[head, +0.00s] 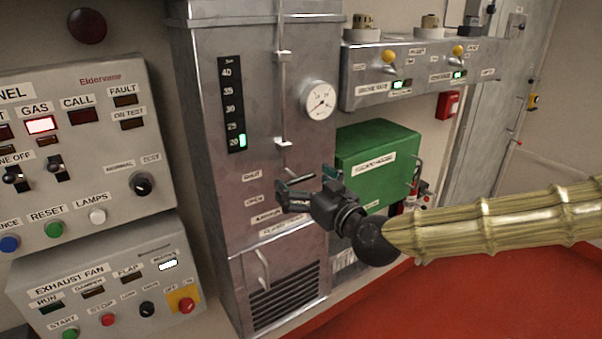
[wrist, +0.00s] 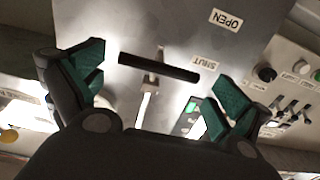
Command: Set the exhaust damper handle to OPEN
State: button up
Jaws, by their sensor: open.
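The damper handle is a dark crossbar (wrist: 158,68) on the front of the grey metal cabinet (head: 205,160). In the wrist view it lies between my open fingers, level with the SHUT label (wrist: 208,62) and apart from the OPEN label (wrist: 227,20). In the head view the SHUT label (head: 252,176) is above the OPEN label (head: 254,200), and the handle (head: 300,176) shows beside SHUT, partly behind my gripper (head: 305,185). My gripper is open with nothing held. A finger stands off each end of the bar; contact is not visible.
A thin vertical rod (head: 284,95) runs up the cabinet above the handle. A round gauge (head: 319,100) and a green box (head: 380,155) are to the right. A small lever (head: 263,270) and vent slats are below. Control panels (head: 70,150) stand at left.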

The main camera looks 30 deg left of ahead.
aim_at(292, 175)
jog(key=shift+x, duration=1.15)
jog(key=shift+c, duration=0.2)
